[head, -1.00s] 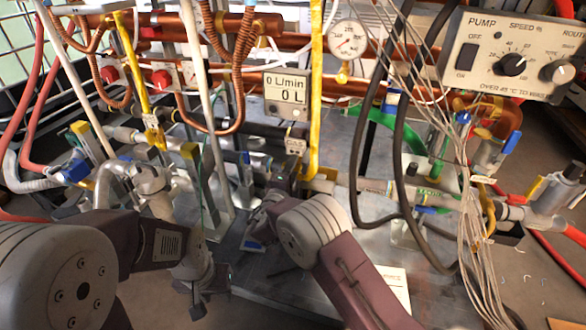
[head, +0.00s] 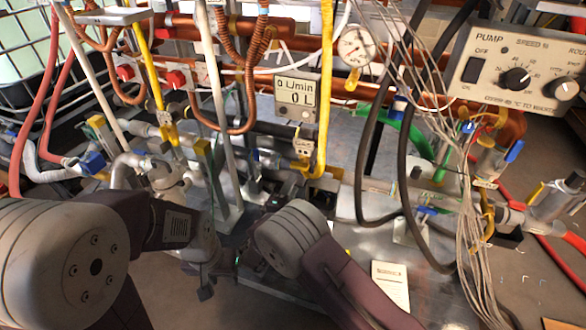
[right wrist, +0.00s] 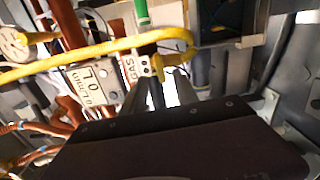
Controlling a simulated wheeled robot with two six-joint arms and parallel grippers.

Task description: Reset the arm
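My left arm comes in from the left, and its gripper (head: 204,275) hangs low in front of the pipework, over the floor. Its fingers are small and dark, and I cannot tell whether they are open. My right arm comes up from the bottom centre. Its gripper is mostly hidden behind its own rounded joint in the head view. In the right wrist view the right gripper (right wrist: 166,92) points towards a yellow pipe (right wrist: 95,56) and a small GAS tag (right wrist: 128,72). I see nothing clearly held, and the finger gap is unclear.
A yellow gas pipe (head: 324,90) stands above my right arm, beside a flow display (head: 297,96). Hanging grey wires (head: 462,200) and black hoses (head: 403,180) are to the right. A pump panel (head: 520,65) is at upper right. A paper sheet (head: 391,284) lies below.

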